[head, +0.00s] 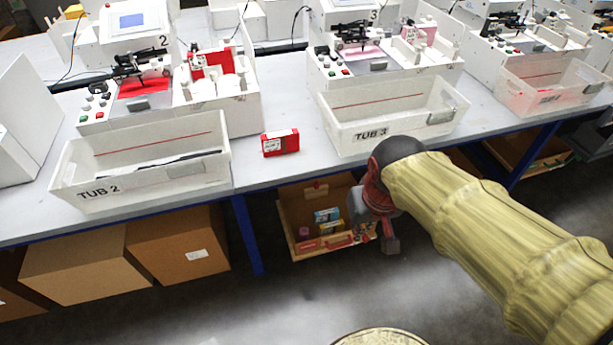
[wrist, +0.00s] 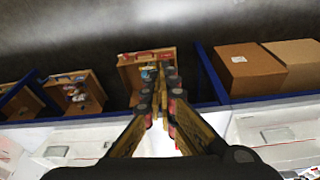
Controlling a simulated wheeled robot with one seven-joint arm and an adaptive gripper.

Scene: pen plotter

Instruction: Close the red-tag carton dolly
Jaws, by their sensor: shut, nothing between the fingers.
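The carton dolly (head: 290,225) is an open, light-wood box on the floor under the bench, with its front part out past the bench edge. Blue, yellow and pink cartons lie inside. My gripper (head: 388,243) is shut and empty, at the dolly's front right corner; I cannot tell whether it touches. In the wrist view the dolly (wrist: 127,75) lies just beyond the fingertips (wrist: 166,75), which partly cover it.
Cardboard boxes (head: 179,245) stand under the bench to the left, beyond a blue leg (head: 246,234). Another wooden bin (head: 520,150) is under the bench at right. Tub 2 (head: 140,165), tub 3 (head: 395,120) and a red box (head: 280,142) are on the bench. Floor in front is clear.

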